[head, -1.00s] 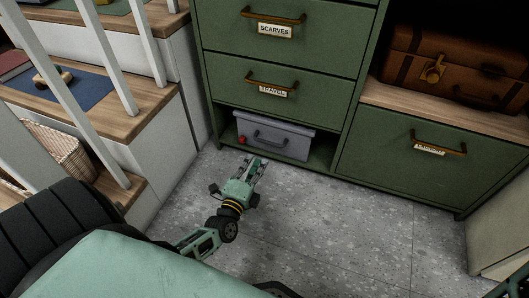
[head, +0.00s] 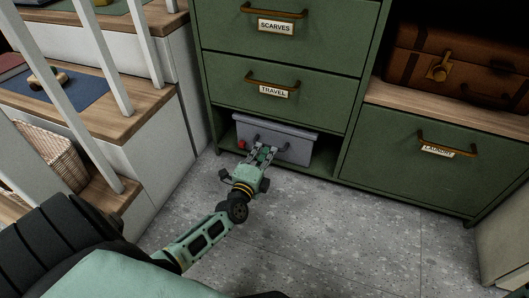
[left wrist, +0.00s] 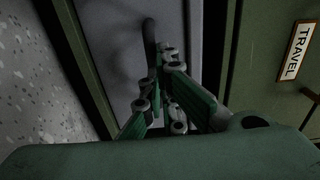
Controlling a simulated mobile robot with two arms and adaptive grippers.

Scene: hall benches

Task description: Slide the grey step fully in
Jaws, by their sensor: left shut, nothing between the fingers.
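The grey step (head: 298,150) is a grey box with a dark handle, low in the open bay under the green drawers. Its front face (left wrist: 118,60) and the dark handle (left wrist: 149,38) fill the middle of the left wrist view. My left gripper (head: 263,151) is shut and empty, in front of the step's face near the handle, and hides part of it. In the left wrist view its fingertips (left wrist: 165,70) are close to the handle; I cannot tell whether they touch. My right gripper is not in view.
Green drawers labelled TRAVEL (head: 320,98) and SCARVES (head: 325,40) are above the bay. A small red object (head: 242,145) shows at the step's left. White stairs (head: 155,150) with railings stand left. The speckled floor (head: 350,230) is clear.

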